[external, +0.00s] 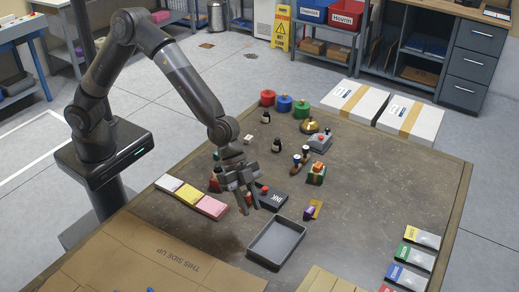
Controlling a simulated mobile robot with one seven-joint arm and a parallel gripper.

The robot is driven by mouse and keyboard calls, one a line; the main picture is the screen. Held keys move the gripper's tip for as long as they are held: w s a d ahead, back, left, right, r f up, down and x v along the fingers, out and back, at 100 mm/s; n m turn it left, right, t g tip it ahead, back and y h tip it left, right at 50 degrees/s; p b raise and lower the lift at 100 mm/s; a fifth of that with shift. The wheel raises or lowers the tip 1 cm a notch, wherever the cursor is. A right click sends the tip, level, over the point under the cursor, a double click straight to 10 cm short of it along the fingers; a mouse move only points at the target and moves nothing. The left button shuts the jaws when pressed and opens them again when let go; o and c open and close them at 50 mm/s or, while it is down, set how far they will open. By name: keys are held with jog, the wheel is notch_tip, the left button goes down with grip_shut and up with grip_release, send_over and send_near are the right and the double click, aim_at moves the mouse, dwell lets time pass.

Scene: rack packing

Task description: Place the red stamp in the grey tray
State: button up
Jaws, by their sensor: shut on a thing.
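The grey tray (276,243) lies empty near the front middle of the table. My gripper (250,206) points down a little behind and left of the tray, beside the black ink pad (273,198). It is shut on a small red thing (248,199), which looks like the red stamp. The fingers hide most of it. I cannot tell whether it is clear of the table. Another small red-topped thing (265,189) shows just right of my gripper, and a further one (215,184) shows behind it to the left.
Pink, yellow and white pads (190,195) lie left of my gripper. A purple and orange thing (312,210) lies right of the tray. Flattened cardboard (160,255) covers the front left. Several small bottles and stamps stand farther back. The table's right middle is clear.

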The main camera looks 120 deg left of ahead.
jog(key=d, duration=0.8)
send_near(276, 248)
jog(key=w, duration=0.1)
jog(key=w+d, duration=0.1)
jog(key=shift+w+d+h, duration=0.1)
jog(key=shift+w+h, duration=0.2)
jog(key=shift+f, duration=2)
jog(key=o, duration=1)
jog(key=shift+f, duration=0.15)
jog(key=shift+c, duration=0.2)
